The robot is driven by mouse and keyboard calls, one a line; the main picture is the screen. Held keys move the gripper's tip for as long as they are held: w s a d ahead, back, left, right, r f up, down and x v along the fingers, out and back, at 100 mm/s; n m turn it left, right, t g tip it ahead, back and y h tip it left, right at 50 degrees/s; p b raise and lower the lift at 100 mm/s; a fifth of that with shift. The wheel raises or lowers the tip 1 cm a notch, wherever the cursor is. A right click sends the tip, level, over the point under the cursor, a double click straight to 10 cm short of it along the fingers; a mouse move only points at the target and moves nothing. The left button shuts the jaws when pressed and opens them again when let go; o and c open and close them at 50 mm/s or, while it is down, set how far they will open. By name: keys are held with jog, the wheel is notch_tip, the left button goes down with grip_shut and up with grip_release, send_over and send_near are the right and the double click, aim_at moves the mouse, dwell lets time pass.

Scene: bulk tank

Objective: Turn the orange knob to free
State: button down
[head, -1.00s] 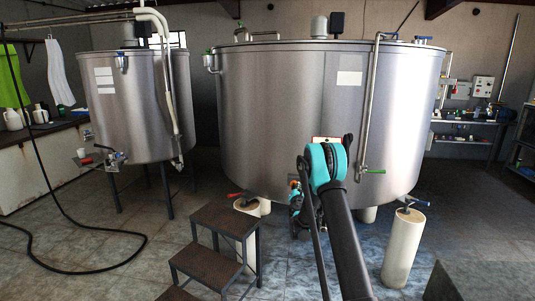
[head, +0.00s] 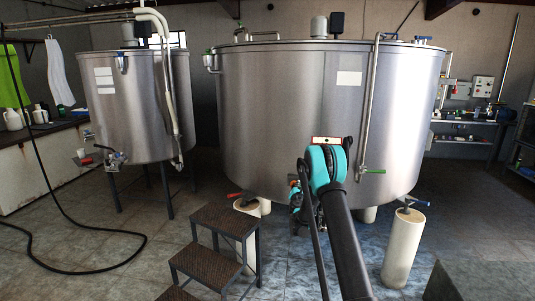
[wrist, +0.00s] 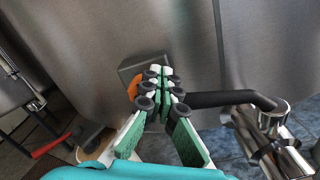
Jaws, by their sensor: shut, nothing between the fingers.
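The orange knob (wrist: 133,86) shows in the wrist view against a dark grey plate (wrist: 143,67) on the steel tank wall. My gripper (wrist: 160,74) is shut and empty, its fingertips in front of the plate, just right of the knob. The fingers hide part of the knob, and I cannot tell whether they touch it. In the head view my gripper (head: 297,208) is low at the front of the large tank (head: 290,120), mostly behind my arm. A small orange patch (head: 292,184) shows just above it. Any markings around the knob cannot be read.
A steel valve with a black handle (wrist: 235,97) is close on the right in the wrist view. A red handle (wrist: 50,145) is at lower left. In the head view, metal steps (head: 222,218) stand left of my arm and a pale cylinder (head: 402,250) stands right.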

jog(key=shift+w+a+r, duration=0.1)
jog(key=shift+a+r, duration=0.45)
jog(key=shift+a, duration=0.3)
jog(key=shift+a+r, duration=0.15)
jog(key=shift+a, duration=0.3)
dwell(0.4)
jog(key=shift+r, duration=0.15)
jog(key=shift+r, duration=0.25)
jog(key=s, duration=0.5)
jog(key=shift+s+a, duration=0.35)
jog(key=shift+s, duration=0.05)
